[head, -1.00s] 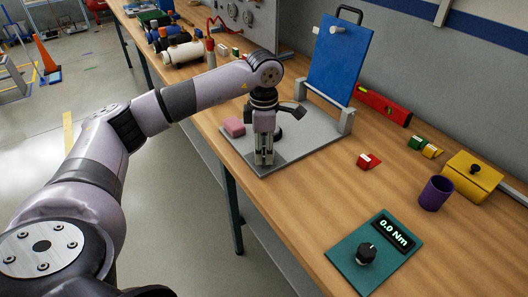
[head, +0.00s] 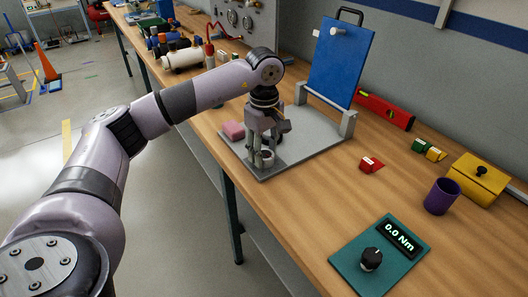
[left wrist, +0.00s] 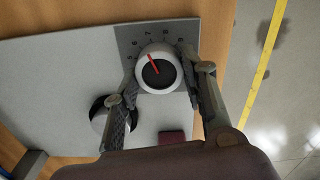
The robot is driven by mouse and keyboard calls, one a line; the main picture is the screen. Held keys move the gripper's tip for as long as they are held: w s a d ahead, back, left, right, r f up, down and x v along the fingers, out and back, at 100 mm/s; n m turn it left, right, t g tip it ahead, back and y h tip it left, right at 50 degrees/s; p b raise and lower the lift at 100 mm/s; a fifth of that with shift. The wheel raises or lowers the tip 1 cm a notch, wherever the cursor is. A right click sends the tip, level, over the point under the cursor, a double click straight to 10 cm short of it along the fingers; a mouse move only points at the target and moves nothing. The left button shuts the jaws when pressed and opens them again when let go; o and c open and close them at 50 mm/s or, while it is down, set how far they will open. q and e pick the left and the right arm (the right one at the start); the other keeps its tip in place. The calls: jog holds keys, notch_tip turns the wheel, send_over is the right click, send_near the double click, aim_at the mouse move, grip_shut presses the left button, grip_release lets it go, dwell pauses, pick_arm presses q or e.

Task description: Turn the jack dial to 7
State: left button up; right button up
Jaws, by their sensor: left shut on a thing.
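The jack dial (left wrist: 158,76) is a round pale knob with a black centre and a red pointer. It sits on a dark scale plate (left wrist: 127,33) at the corner of the grey base plate (head: 290,162). In the left wrist view the red pointer leans up and slightly left. The small digits around it are hard to read surely. My left gripper (head: 263,160) is shut on the dial, with one finger on each side of it; the gripper also shows in the left wrist view (left wrist: 158,85). My right gripper is not in view.
A teal box (head: 345,258) reads 0.0 Nm. A purple cup (head: 441,196), yellow box (head: 478,180) and red wedge (head: 367,166) stand to the right.

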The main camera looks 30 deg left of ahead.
aim_at(264, 153)
pick_arm(q)
jog(key=shift+w+m, duration=0.1)
jog(key=shift+m, duration=0.5)
jog(key=o, duration=1.2)
jog(key=shift+c, duration=0.2)
notch_tip(264, 153, up, 12)
dwell(0.4)
